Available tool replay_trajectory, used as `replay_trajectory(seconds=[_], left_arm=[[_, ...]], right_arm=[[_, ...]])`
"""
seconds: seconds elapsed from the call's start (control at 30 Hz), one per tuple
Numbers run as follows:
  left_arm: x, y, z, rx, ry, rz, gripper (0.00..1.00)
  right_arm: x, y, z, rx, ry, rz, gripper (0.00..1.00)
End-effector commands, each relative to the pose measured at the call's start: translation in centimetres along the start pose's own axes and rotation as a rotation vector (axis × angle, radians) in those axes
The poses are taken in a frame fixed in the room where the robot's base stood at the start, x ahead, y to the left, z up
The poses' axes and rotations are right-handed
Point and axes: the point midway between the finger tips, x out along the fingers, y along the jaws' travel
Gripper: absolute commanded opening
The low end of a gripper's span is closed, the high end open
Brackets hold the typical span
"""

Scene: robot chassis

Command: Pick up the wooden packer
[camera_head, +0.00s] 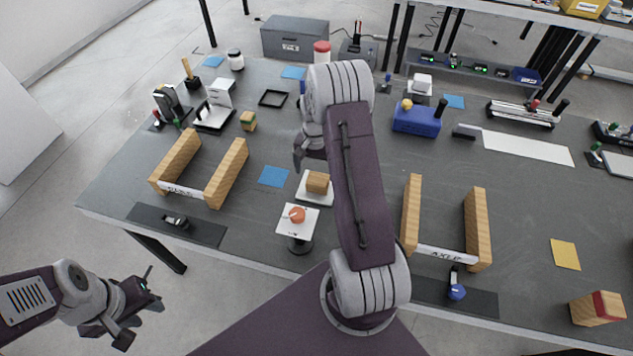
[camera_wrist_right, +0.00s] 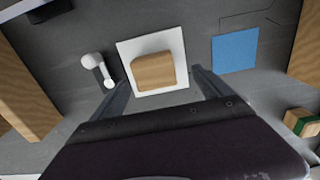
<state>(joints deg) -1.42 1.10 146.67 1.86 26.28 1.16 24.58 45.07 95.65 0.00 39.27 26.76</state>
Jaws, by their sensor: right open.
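A plain wooden block (camera_head: 317,183), which I take to be the wooden packer, sits on a white square plate (camera_head: 304,199) near the table's front middle. In the right wrist view the block (camera_wrist_right: 153,71) lies on the plate (camera_wrist_right: 178,45), ahead of and between my open fingers. My right gripper (camera_head: 305,158) is open and empty, on the far side of the block and apart from it. Part of it is hidden behind my arm. My left gripper (camera_head: 146,322) is empty, off the table at lower left, with its fingers apart.
U-shaped wooden frames (camera_head: 226,172) (camera_head: 478,229) flank the area. A blue square (camera_head: 273,176) lies beside the plate. A white-knobbed piece (camera_wrist_right: 94,62) stands near the plate in the wrist view.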

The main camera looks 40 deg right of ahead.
Motion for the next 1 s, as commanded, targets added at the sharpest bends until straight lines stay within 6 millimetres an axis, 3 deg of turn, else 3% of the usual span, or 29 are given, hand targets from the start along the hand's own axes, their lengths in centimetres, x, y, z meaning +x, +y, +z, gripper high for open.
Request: replay_trajectory(seconds=[0.07,0.33,0.6,0.83,0.87,1.0], left_arm=[[-0.1,0.0,0.0,0.000,0.000,0.000,0.36],[-0.5,0.0,-0.1,0.000,0.000,0.000,0.36],[-0.5,0.0,0.0,0.000,0.000,0.000,0.36],[-0.5,0.0,0.0,0.000,0.000,0.000,0.36],[-0.5,0.0,0.0,0.000,0.000,0.000,0.36],[-0.5,0.0,0.0,0.000,0.000,0.000,0.36]], right_arm=[[0.3,0.1,0.1,0.000,-0.002,0.001,0.89],[4.7,0.6,0.2,0.001,-0.002,0.001,0.89],[5.2,0.6,0.1,0.000,0.000,0.000,0.89],[5.1,0.6,0.1,0.000,0.000,0.000,0.25],[5.1,0.6,0.1,0.000,0.000,0.000,0.20],[5.1,0.6,0.1,0.000,0.000,0.000,0.20]])
